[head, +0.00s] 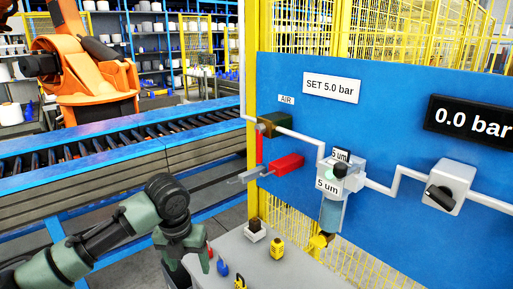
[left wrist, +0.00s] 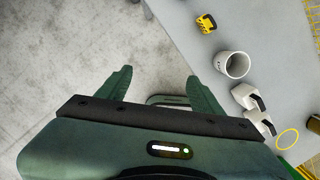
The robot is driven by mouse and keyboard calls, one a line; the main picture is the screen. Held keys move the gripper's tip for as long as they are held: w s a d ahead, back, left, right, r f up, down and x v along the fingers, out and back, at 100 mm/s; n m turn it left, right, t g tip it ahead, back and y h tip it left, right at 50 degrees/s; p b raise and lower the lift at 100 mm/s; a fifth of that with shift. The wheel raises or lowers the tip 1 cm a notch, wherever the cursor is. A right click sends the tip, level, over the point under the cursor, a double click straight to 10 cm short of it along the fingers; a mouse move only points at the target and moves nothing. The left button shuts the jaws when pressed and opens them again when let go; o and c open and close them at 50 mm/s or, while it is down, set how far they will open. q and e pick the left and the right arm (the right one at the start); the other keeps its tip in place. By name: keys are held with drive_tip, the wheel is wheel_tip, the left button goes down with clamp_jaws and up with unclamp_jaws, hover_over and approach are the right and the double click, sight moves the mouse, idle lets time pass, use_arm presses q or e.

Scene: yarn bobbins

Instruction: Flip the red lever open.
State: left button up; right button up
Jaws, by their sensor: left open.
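The red lever (head: 259,148) hangs down from a dark valve body (head: 276,122) on the pipe, at the left edge of the blue panel. A red block (head: 287,164) with grey metal parts sits by its lower end; I cannot tell whether they are joined. My left gripper (head: 187,266) is left of and below the lever, well apart from it, pointing down by the table's left edge. In the left wrist view the left gripper (left wrist: 158,75) is open and empty, with bare floor between its fingers. The lever is not in that view. My right gripper is not in view.
The blue panel (head: 395,135) carries a filter (head: 330,215), a black knob (head: 440,197) and a 0.0 bar display (head: 472,122). Small items stand on the grey table (head: 225,245), including a white cup (left wrist: 232,64). A conveyor (head: 110,150) and orange robot (head: 85,75) are behind.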

use_arm(q)
drive_tip(key=shift+w+a+r+m, duration=0.25)
drive_tip(key=shift+r+m, duration=0.05)
drive_tip(key=shift+r, duration=0.05)
